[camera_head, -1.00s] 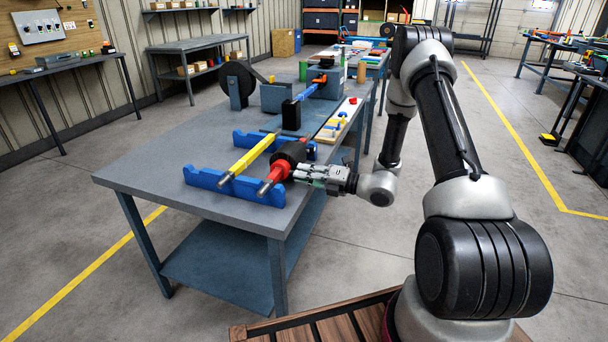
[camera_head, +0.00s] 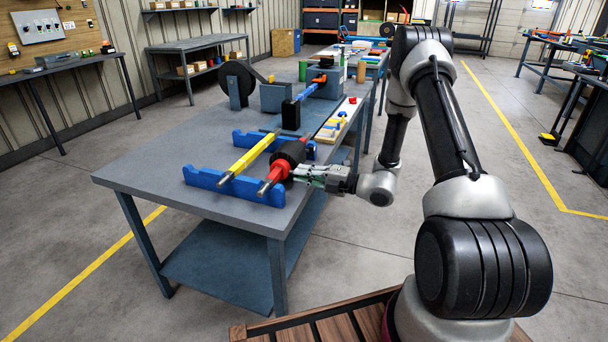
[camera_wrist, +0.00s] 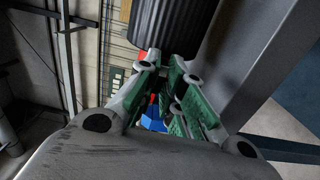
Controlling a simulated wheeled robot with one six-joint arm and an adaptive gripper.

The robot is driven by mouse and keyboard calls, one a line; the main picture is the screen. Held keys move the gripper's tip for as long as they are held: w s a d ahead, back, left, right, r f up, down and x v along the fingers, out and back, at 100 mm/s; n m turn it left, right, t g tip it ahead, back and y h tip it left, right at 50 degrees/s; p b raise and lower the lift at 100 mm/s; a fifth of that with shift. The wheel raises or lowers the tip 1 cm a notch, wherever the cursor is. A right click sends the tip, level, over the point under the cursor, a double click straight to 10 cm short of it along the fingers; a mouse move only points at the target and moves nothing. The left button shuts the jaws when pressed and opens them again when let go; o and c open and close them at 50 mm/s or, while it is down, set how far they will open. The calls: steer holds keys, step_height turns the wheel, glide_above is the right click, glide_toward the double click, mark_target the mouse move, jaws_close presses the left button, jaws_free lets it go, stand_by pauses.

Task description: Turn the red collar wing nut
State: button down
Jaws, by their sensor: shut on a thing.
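The red collar (camera_head: 276,175) sits on a rod near the front of the bench, its front end by the blue rack (camera_head: 228,187). A black roller (camera_head: 293,151) is on the same rod just behind it. My gripper (camera_head: 300,172) reaches in from the right and is shut at the collar's right side. In the wrist view the green-padded fingers (camera_wrist: 165,90) are close together below the black ribbed roller (camera_wrist: 172,25). A small bit of red (camera_wrist: 143,55) shows beside the fingers. The wing nut itself is mostly hidden by the fingers.
A yellow rod (camera_head: 248,157) lies on the blue racks to the left of the collar. The bench's left front (camera_head: 150,175) is clear.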

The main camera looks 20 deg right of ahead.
steer(key=shift+w+d, duration=0.1)
steer(key=c, duration=1.5)
jaws_free()
steer(key=shift+c, duration=0.2)
steer(key=v, duration=1.2)
